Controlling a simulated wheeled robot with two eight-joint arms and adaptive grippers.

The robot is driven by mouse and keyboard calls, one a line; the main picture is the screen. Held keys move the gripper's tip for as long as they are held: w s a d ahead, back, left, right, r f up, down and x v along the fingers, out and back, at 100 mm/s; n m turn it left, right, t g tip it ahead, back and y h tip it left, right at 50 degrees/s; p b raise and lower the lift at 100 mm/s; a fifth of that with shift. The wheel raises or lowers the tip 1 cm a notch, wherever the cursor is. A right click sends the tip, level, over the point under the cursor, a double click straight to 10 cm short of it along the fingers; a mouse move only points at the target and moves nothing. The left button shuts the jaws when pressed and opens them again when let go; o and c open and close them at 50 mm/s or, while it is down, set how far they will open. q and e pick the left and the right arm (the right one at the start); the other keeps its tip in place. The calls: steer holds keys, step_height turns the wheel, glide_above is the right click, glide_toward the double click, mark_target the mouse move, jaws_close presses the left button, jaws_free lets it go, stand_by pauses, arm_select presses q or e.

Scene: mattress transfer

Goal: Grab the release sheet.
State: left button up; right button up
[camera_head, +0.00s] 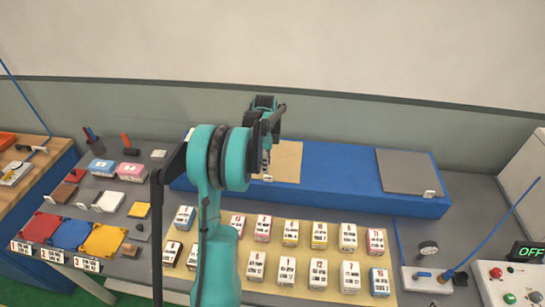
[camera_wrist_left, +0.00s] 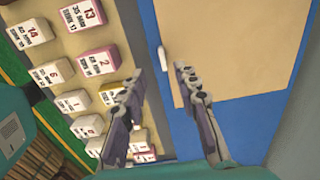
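A flat tan sheet (camera_head: 287,163), which looks like the release sheet, lies on the long blue platform (camera_head: 335,185). A small white tab (camera_head: 267,178) sits at its near edge. My left gripper (camera_head: 265,158) is over the sheet's left part and hides some of it. In the left wrist view my left gripper (camera_wrist_left: 158,82) is open, with its two fingers apart and nothing between them. The tan sheet (camera_wrist_left: 225,50) and the white tab (camera_wrist_left: 163,57) show beyond the fingertips. My right gripper is in neither view.
A grey sheet (camera_head: 407,172) with a white tab lies at the platform's right end. Several small numbered boxes (camera_head: 288,270) stand in rows on a tan mat. Coloured trays (camera_head: 71,234) are at left; a gauge (camera_head: 427,249) and control box (camera_head: 508,286) at right.

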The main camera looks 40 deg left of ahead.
mark_target(268, 176)
arm_select(q)
step_height(268, 176, down, 3)
steer(key=shift+a, duration=0.1)
steer(key=f, duration=0.3)
steer(key=f+b, duration=0.1)
steer(key=shift+w+f, duration=0.35)
steer(key=shift+f, duration=0.05)
steer(key=shift+d, duration=0.2)
jaws_close()
